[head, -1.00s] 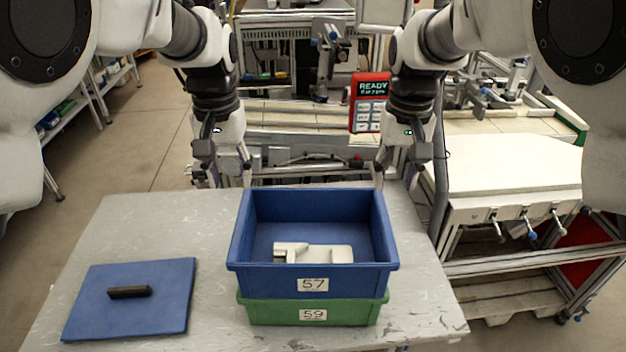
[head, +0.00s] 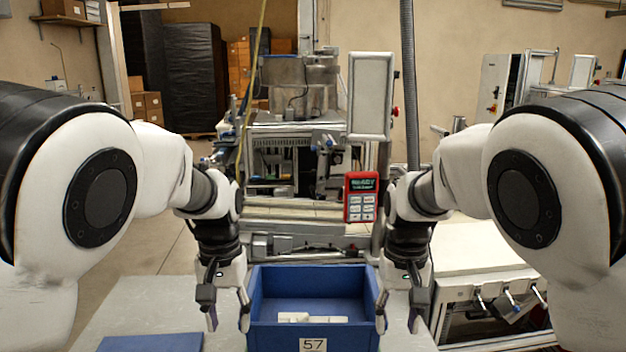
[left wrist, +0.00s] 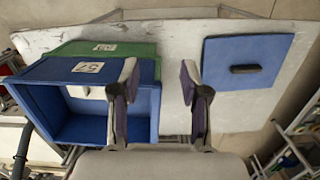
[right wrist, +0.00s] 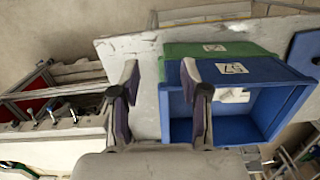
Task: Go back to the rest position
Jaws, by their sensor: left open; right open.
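My left gripper (head: 227,310) is open and empty, left of the blue crate (head: 259,331) marked 57. It also shows open in the left wrist view (left wrist: 157,85). My right gripper (head: 396,312) is open and empty at the crate's right side; the right wrist view shows its spread fingers too (right wrist: 160,88). The blue crate sits on a green crate (right wrist: 190,49), which is out of sight in the head view. A pale part (head: 312,319) lies inside the blue crate.
The grey table (head: 137,300) carries the crates and a blue flat lid (left wrist: 222,60) with a dark handle (left wrist: 245,69). A red keypad device (head: 361,197) shows behind the crates. A white-topped bench (head: 470,262) stands at right. The tabletop between crates and lid is clear.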

